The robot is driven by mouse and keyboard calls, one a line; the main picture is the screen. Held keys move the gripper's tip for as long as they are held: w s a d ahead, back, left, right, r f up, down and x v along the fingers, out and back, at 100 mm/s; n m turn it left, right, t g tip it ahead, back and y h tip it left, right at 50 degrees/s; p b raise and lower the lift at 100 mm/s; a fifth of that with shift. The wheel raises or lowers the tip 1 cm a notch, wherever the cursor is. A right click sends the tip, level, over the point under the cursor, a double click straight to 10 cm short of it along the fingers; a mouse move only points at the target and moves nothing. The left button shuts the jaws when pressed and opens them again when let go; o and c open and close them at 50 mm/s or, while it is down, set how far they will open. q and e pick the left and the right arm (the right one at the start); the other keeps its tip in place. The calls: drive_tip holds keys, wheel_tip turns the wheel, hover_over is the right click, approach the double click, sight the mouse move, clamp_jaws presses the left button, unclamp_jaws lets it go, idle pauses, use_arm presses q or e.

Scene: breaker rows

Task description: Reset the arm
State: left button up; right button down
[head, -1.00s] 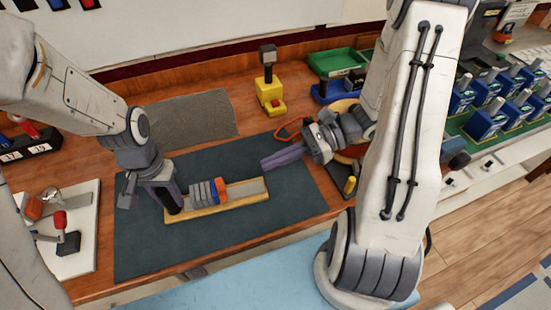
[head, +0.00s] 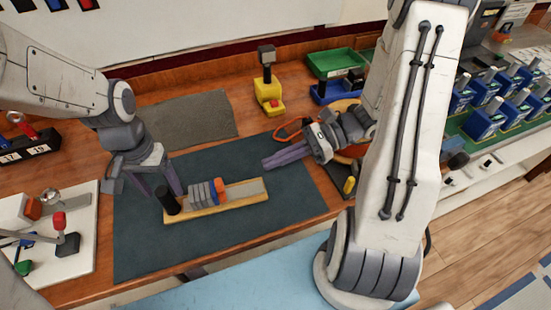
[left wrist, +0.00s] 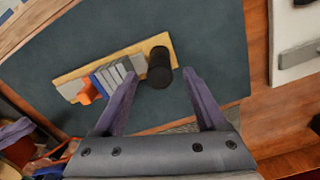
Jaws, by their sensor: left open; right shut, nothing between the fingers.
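My left gripper (head: 159,188) is open above the dark mat, just behind a black cylinder (head: 166,199). The cylinder stands at the left end of a wooden rail (head: 240,195). In the left wrist view the cylinder (left wrist: 159,68) lies ahead of the open fingers (left wrist: 160,100), apart from at least the left one. Several grey blocks (head: 201,194) and an orange block (head: 221,188) sit side by side on the rail, beside the cylinder. My right gripper (head: 265,164) is shut and empty over the mat's right side, apart from the rail.
The dark mat (head: 255,235) is mostly clear in front of the rail. A yellow push-button stand (head: 268,92) and a green tray (head: 332,62) stand behind. A white board with a red-knobbed lever (head: 60,225) is at left. Blue breakers (head: 483,122) stand at right.

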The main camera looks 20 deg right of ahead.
use_arm(q)
wheel_tip(320, 180, up, 7)
drive_tip(key=shift+r, duration=0.1)
drive_tip(key=shift+s+d, duration=0.15)
drive_tip(key=s+d+f+m, duration=0.1)
drive_tip(key=s+d, duration=0.1)
drive_tip(key=s, duration=0.5)
drive_tip(key=s+d+m+h, duration=0.1)
drive_tip(key=s+d+m, duration=0.1)
drive_tip(key=s, duration=0.6)
drive_tip(key=shift+d+f, duration=0.3)
drive_tip(key=shift+f, duration=0.1)
use_arm(e)
drive_tip(key=s+a+r+n+h, duration=0.1)
drive_tip(key=s+a+n+h, duration=0.2)
drive_tip(key=n, duration=0.6)
drive_tip(key=s+a+r+n+g+h, duration=0.1)
drive_tip(key=s+a+n+h, duration=0.3)
drive_tip(key=n, duration=0.4)
drive_tip(key=s+a+r+n+h, duration=0.3)
drive_tip(key=s+n+h, duration=0.2)
drive_tip(key=n, duration=0.4)
drive_tip(key=shift+s+a+n+g+h, duration=0.25)
drive_tip(key=shift+s+n+g+h, duration=0.1)
drive_tip(key=shift+h, duration=0.35)
